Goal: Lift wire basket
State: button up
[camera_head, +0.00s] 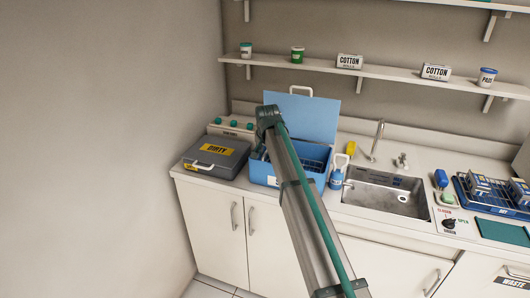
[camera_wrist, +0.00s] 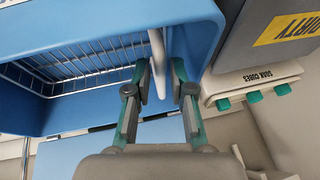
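The wire basket (camera_wrist: 75,65) sits inside the open blue box (camera_wrist: 195,35); its thin rails fill the left of the wrist view. It also shows in the head view (camera_head: 316,161), partly hidden by my arm. A thick white handle (camera_wrist: 157,50) stands at the basket's right end in the wrist view. My gripper (camera_wrist: 161,70) is open, with its two fingers on either side of the handle and visible gaps. Whether a finger touches the handle is unclear. In the head view my arm hides the fingers.
The box's blue lid (camera_head: 318,118) stands raised behind it.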

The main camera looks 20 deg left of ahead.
grip_shut()
notch_tip(320, 180, up, 8)
jog(key=shift+w+a+r+p, duration=0.1)
jog(key=shift+p, duration=0.7)
jog(key=shift+o, duration=2.3)
grip_release()
jog(key=v, duration=1.2)
